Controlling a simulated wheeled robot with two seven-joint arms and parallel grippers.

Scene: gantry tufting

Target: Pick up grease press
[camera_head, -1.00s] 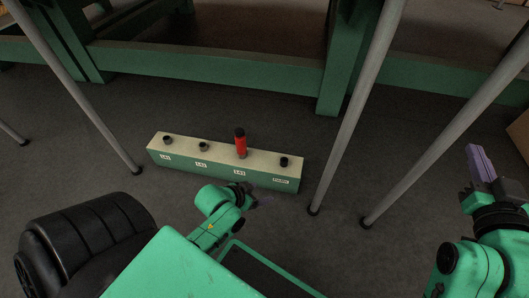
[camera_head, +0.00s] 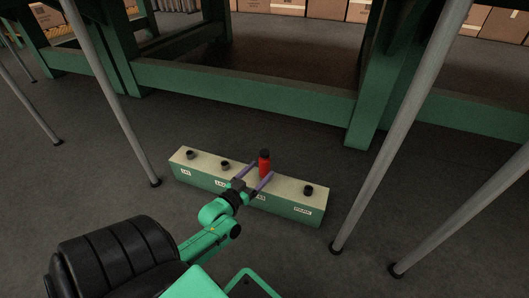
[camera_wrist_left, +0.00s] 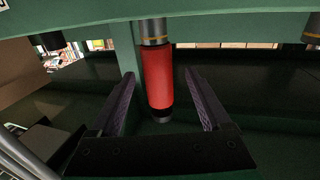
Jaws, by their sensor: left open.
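In the left wrist view, the red body (camera_wrist_left: 159,77) shows between the two open fingers, with a visible gap on both sides. My right gripper is not in view.
The other sockets, such as the leftmost one (camera_head: 190,154), have dark rings. Grey slanted poles (camera_head: 402,125) stand to the right and left of the holder. A green frame beam (camera_head: 240,92) runs behind it. Cardboard boxes (camera_head: 327,9) line the back.

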